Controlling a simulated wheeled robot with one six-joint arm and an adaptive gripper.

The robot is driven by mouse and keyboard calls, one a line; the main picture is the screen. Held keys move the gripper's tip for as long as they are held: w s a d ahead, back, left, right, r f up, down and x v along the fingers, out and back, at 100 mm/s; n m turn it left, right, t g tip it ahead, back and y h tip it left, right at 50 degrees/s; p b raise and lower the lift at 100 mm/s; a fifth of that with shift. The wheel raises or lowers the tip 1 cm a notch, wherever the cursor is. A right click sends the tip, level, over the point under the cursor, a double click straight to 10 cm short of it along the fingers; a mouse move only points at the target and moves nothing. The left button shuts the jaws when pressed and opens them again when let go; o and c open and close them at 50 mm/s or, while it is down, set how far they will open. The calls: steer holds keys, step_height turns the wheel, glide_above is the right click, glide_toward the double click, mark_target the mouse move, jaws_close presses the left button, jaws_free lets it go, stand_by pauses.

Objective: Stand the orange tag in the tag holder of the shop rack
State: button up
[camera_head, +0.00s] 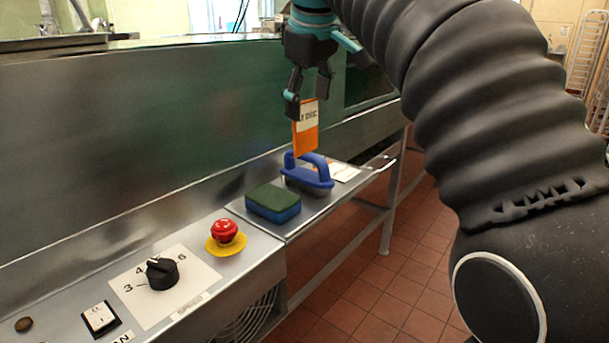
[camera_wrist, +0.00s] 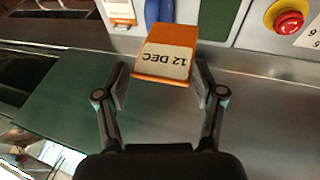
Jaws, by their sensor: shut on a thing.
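My gripper (camera_head: 307,96) is shut on an orange tag (camera_head: 305,140) with a white label. The tag hangs upright from the fingers, above the steel shelf and close behind the blue-handled brush. In the wrist view the tag (camera_wrist: 165,52) sits between the two fingertips (camera_wrist: 160,78), its label reading "12 DEC" upside down. Part of the label is hidden by a finger in the head view. I cannot make out a tag holder in either view.
On the shelf (camera_head: 237,207) are the brush (camera_head: 308,177), a green-and-blue sponge (camera_head: 273,204) and a flat white-and-orange card (camera_head: 345,172). A red stop button (camera_head: 224,231) and black dial (camera_head: 162,273) are nearer. A pale rack (camera_head: 590,45) stands far right, beyond open tiled floor.

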steer(key=shift+w+a+r, duration=0.1)
steer(key=shift+w+a, duration=0.1)
steer(key=shift+w, duration=0.05)
steer(key=a+f, duration=0.2)
steer(key=a, duration=0.1)
steer(key=a+f+b, duration=0.1)
steer(key=a+f, duration=0.1)
steer(key=a, duration=0.2)
steer(key=a+f, duration=0.2)
steer(key=a, duration=0.2)
steer(key=shift+w+a+f+b, duration=0.1)
steer(key=shift+a+f+b, duration=0.15)
steer(key=shift+f+b, duration=0.85)
steer(key=shift+f, duration=1.25)
steer(key=shift+f, duration=0.15)
steer(key=o, duration=1.2)
steer(key=p+v, duration=0.3)
steer(key=v, duration=0.9)
steer(key=shift+w+d, duration=0.1)
